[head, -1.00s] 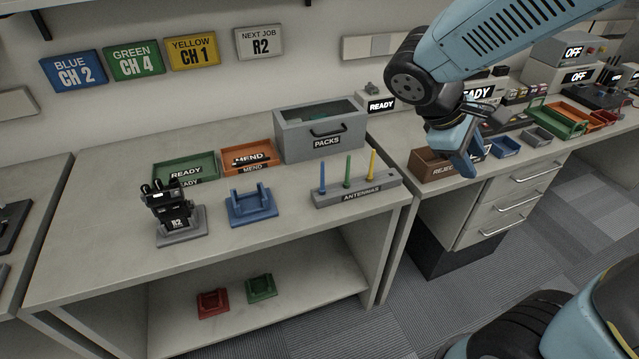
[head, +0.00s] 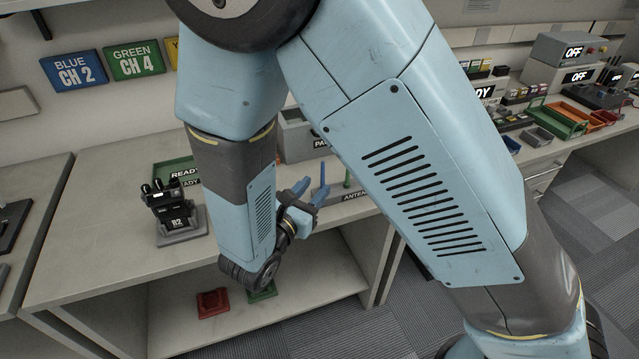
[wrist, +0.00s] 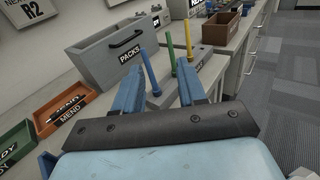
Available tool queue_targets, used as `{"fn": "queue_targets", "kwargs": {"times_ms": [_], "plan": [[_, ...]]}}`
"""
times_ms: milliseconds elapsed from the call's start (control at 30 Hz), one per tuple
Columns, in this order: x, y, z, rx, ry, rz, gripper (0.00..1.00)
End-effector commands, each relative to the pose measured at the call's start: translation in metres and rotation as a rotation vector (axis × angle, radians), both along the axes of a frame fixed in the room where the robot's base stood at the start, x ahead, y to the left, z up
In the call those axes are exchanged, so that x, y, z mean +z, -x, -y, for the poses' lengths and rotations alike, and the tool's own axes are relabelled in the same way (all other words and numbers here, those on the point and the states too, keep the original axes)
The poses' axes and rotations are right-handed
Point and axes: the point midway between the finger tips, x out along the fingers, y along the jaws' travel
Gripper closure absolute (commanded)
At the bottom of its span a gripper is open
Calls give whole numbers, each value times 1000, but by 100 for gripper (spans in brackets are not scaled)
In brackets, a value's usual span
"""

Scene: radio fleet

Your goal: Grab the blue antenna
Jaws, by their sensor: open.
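The blue antenna (wrist: 148,72) stands upright in the grey antenna holder (wrist: 205,52), at the near end of its row. Beside it stand the green antenna (wrist: 171,54) and the yellow antenna (wrist: 188,38). My gripper (wrist: 160,88) is open and empty, and in the wrist view the blue antenna shows between its two blue fingers. I cannot tell if the antenna is within their reach. In the head view my gripper (head: 312,188) is close to the blue antenna (head: 323,172), and my arm hides much of the bench.
The grey PACKS bin (wrist: 110,50) stands behind the holder. The orange MEND tray (wrist: 62,110) and green READY tray (wrist: 15,143) are to its left. A black R2 radio (head: 175,207) stands on the bench. Red (head: 212,302) and green (head: 262,292) cradles lie on the lower shelf.

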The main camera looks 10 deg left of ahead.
Motion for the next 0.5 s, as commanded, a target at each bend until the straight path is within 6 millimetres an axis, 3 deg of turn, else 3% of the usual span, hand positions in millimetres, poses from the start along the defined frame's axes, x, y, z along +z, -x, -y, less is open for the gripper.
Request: {"fn": "queue_targets", "kwargs": {"times_ms": [100, 233, 500], "plan": [[-11, 11, -16, 71, 42, 13, 59], [-14, 9, -21, 98, 56, 20, 59], [-14, -33, -11, 95, 56, 19, 59]]}}
